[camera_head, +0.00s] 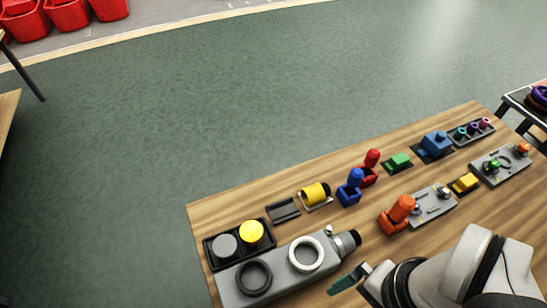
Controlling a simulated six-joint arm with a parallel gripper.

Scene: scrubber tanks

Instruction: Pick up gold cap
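The gold cap (251,233) is a bright yellow round disc. It sits in the right part of a black tray (211,255) at the table's near left end. A grey round cap (225,245) sits beside it in the same tray. My gripper (347,281) is at the bottom, to the right of and below the gold cap and clearly apart from it. One dark green finger shows; the rest is hidden by my arm, so I cannot tell whether it is open.
A grey tank body (281,283) with a black ring (255,277) and a white ring (306,254) lies between the tray and my gripper. A yellow cylinder (314,193) and several coloured parts stand further right on the wooden table (340,222). Green floor lies beyond.

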